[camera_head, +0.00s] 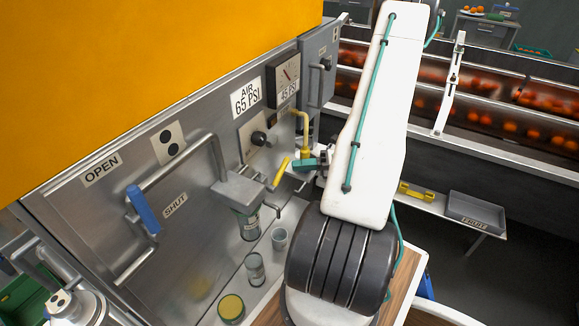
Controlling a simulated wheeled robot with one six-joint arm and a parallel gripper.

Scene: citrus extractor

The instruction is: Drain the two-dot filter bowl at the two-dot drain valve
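A yellow lever (281,172) slants up at the right of the head. My gripper (307,164), with teal parts, is just right of this lever, below a yellow bent pipe (304,133). I cannot tell whether it touches the lever. My arm partly hides the gripper, and its opening does not show.
A blue handle (143,209) is on the pipe between OPEN and SHUT labels. Glass jars (255,268) and a yellow-topped jar (231,308) stand on the ledge below. A fruit conveyor (490,115) runs behind.

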